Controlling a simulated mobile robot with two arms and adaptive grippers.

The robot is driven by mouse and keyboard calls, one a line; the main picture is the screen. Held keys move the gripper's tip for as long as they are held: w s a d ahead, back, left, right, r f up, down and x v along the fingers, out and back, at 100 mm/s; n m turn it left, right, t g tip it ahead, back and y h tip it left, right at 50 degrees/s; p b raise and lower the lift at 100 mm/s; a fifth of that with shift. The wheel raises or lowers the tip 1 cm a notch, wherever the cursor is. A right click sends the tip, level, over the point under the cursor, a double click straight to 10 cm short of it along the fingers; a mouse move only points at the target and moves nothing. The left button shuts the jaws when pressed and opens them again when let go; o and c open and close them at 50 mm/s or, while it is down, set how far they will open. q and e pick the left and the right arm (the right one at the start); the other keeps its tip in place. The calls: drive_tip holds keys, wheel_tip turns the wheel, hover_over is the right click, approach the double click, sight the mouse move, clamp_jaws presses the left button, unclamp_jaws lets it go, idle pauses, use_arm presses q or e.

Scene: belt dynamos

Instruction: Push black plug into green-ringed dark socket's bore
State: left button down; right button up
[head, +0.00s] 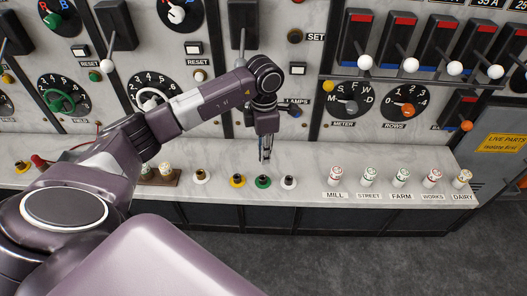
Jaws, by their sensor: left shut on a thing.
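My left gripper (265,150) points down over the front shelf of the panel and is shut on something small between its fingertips. That is most likely the black plug, but it is too small and too hidden by the fingers to make out. The green-ringed dark socket (263,182) stands on the shelf just below the fingertips, with a small gap that I cannot judge exactly. My right gripper is not in view.
A yellow-ringed socket (237,181) stands left of the green one and a white-ringed socket (289,182) right of it. Labelled white fuse-like posts (368,176) line the shelf at the right. Levers and dials fill the panel behind.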

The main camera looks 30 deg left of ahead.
use_arm(q)
drive_tip(key=shift+s+a, duration=0.1)
wheel_tip(320, 180, down, 2)
drive_tip(key=shift+f+b, duration=0.1)
drive_tip(key=shift+b, duration=0.95)
wheel_tip(320, 180, down, 3)
drive_tip(key=b, duration=0.2)
drive_tip(key=shift+f+b, duration=0.2)
drive_tip(key=shift+b, duration=0.2)
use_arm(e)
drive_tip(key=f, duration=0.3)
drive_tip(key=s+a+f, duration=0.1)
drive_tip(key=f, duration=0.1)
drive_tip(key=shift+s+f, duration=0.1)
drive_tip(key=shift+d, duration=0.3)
use_arm(q)
drive_tip(key=shift+b, duration=0.35)
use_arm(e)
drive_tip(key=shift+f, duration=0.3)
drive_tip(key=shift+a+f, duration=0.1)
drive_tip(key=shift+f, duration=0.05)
use_arm(q)
drive_tip(key=shift+f+b, duration=1.55)
drive_tip(key=shift+f, duration=0.15)
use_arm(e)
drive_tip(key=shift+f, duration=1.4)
